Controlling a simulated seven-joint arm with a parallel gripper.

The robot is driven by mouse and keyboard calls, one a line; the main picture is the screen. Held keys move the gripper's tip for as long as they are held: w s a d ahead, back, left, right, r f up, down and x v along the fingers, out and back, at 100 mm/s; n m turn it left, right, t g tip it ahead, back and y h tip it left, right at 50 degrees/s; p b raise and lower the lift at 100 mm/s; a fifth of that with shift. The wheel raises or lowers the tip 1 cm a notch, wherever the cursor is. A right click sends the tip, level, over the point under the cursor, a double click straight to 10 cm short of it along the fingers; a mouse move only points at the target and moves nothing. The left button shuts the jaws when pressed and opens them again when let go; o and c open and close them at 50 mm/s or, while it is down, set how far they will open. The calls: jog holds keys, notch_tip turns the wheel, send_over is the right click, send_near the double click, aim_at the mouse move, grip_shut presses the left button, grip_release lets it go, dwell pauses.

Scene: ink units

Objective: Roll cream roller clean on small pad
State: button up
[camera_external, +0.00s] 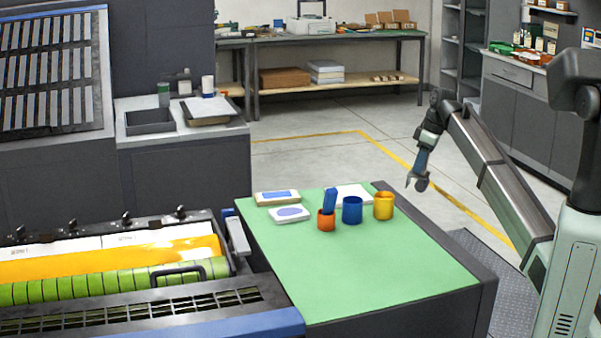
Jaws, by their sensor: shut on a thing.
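My gripper (418,182) hangs beyond the far right corner of the green table top, to the right of the yellow cup. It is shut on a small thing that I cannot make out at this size. I cannot pick out a cream roller. A cream slab with a blue patch (265,200) lies at the table's back left. A smaller white pad with a blue-grey patch (280,217) lies just in front of it. A white sheet or pad (352,190) lies behind the cups, partly hidden.
An orange cup (326,224) holds an upright blue object (330,198). A blue cup (352,211) and a yellow cup (384,207) stand beside it. The green table top (380,270) is clear in front. A press with a yellow-coated roller (120,260) stands left.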

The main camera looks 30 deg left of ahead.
jog(key=s+a+r+n+g, duration=0.1)
jog(key=s+a+r+n, duration=0.15)
jog(key=s+a, duration=0.7)
jog(key=s+a+r+n+h, duration=0.15)
jog(key=s+a+n, duration=0.25)
jog(key=s+a, duration=0.5)
jog(key=s+a+r+n+g+y, duration=0.1)
jog(key=s+a+r+n, duration=0.2)
jog(key=s+a, duration=0.55)
jog(key=shift+h, duration=0.25)
jog(key=shift+s+d+f, duration=0.2)
jog(key=shift+s+f, duration=0.05)
jog(key=shift+f, duration=0.7)
jog(key=shift+s+d+f, duration=0.15)
jog(key=shift+s+f, duration=0.05)
jog(key=shift+f, duration=0.7)
jog(key=shift+s+d+f, duration=0.2)
jog(key=shift+s+f, duration=0.05)
jog(key=shift+f, duration=0.7)
jog(key=shift+f, duration=0.55)
jog(key=shift+s+a, duration=1.2)
jog(key=shift+s, duration=0.2)
